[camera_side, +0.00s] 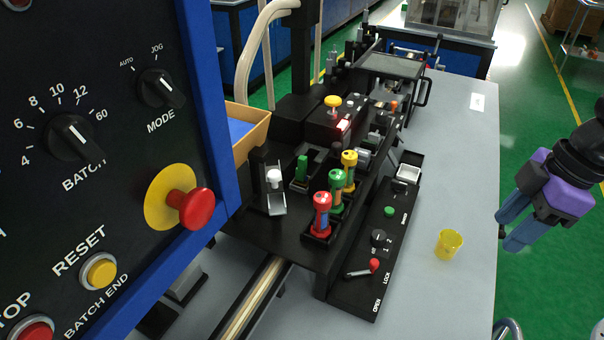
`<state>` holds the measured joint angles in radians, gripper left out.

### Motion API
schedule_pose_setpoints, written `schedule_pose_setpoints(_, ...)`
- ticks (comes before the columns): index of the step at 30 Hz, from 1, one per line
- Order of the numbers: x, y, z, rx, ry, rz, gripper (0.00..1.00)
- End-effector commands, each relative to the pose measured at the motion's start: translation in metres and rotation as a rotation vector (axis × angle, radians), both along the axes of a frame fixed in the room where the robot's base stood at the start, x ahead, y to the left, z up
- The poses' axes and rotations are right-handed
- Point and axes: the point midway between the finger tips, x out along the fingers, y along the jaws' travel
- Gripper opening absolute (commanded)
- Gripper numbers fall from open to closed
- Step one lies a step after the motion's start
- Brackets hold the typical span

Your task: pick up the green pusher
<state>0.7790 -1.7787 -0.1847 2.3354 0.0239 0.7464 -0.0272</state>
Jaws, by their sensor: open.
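A green pusher (337,193) stands upright in a row on the black machine, between a red one (321,217) and a yellow one (349,170). The red one in front and the yellow one behind stand close to it, and its lower end is hard to see. A smaller green piece (301,169) stands to the left in a dark holder. My gripper (514,233) has blue fingers and a purple body. It is open and empty at the right, beyond the grey table's right edge in the picture, well apart from the pushers.
A black control strip (362,275) with a green button (389,211) and a red-tipped lever (374,265) lies right of the pushers. A large control panel (95,130) fills the left.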

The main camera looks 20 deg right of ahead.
Motion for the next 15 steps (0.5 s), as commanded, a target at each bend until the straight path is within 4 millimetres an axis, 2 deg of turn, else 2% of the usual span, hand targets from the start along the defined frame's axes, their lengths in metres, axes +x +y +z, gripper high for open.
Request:
schedule_pose_setpoints(1, 0.026, 0.022, 0.007, 0.054, -0.034, -0.029, 0.47)
schedule_pose_setpoints(6, 0.109, 0.079, 0.036, 0.228, -0.162, -0.118, 0.47)
schedule_pose_setpoints(9, 0.152, 0.101, 0.052, 0.310, -0.236, -0.163, 0.47)
schedule_pose_setpoints(12, 0.185, 0.115, 0.065, 0.368, -0.293, -0.197, 0.47)
schedule_pose_setpoints(15, 0.205, 0.121, 0.072, 0.401, -0.330, -0.217, 0.47)
